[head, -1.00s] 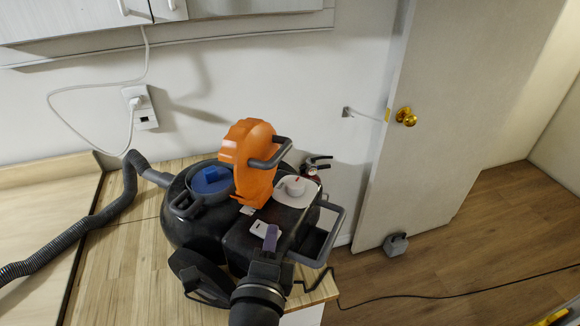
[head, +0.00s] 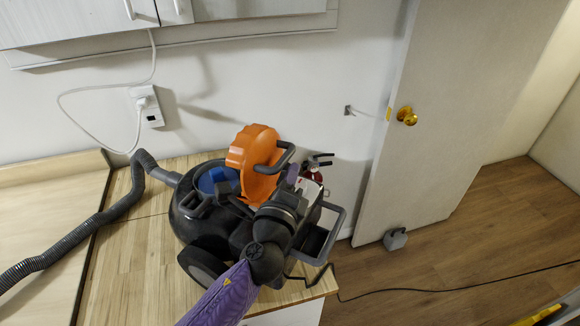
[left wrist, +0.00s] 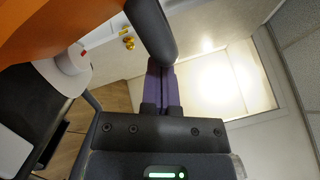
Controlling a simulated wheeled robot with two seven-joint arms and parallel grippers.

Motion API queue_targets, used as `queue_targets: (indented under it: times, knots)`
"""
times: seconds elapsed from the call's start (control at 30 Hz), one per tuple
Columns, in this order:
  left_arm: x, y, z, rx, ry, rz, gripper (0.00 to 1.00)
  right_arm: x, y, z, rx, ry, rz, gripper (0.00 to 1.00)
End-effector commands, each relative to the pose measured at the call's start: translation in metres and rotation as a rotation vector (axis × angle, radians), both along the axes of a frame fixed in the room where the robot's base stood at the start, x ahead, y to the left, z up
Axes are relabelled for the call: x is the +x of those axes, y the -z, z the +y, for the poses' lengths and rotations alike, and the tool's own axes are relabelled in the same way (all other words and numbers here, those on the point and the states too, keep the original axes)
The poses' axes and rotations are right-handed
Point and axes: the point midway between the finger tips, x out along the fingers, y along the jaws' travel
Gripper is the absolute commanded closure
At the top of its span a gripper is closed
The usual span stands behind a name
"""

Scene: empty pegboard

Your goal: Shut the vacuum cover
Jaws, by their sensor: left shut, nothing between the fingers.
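The vacuum's orange cover (head: 253,152) stands raised and open on top of the black vacuum (head: 192,222), with a dark grey handle (head: 279,160) on its right side. The cover fills the upper left of the left wrist view (left wrist: 50,25), where its handle (left wrist: 152,30) crosses just beyond my fingertips. My left gripper (head: 293,174) has its purple fingers together and empty, beside the handle on its right. I cannot tell whether they touch it. It also shows in the left wrist view (left wrist: 162,85). My left wrist hides much of the vacuum's top. My right gripper is out of view.
The vacuum sits on a wooden counter (head: 125,265) near its right end. A grey hose (head: 90,228) runs left from it. A wall socket (head: 150,108) with a white plug is behind. A door (head: 420,150) stands at the right, with open floor beside it.

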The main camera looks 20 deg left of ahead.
Motion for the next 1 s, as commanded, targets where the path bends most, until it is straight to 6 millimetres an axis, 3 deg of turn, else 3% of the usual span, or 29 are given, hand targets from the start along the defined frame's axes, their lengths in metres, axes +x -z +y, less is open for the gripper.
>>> queue_targets:
  times: [0.43,1.0]
  knots:
    - [0.0,-0.002,0.003,-0.004,0.0,0.001,1.0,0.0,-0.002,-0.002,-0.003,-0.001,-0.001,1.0]
    - [0.003,-0.018,0.022,-0.139,-0.001,0.021,1.0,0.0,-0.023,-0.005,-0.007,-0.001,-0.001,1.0]
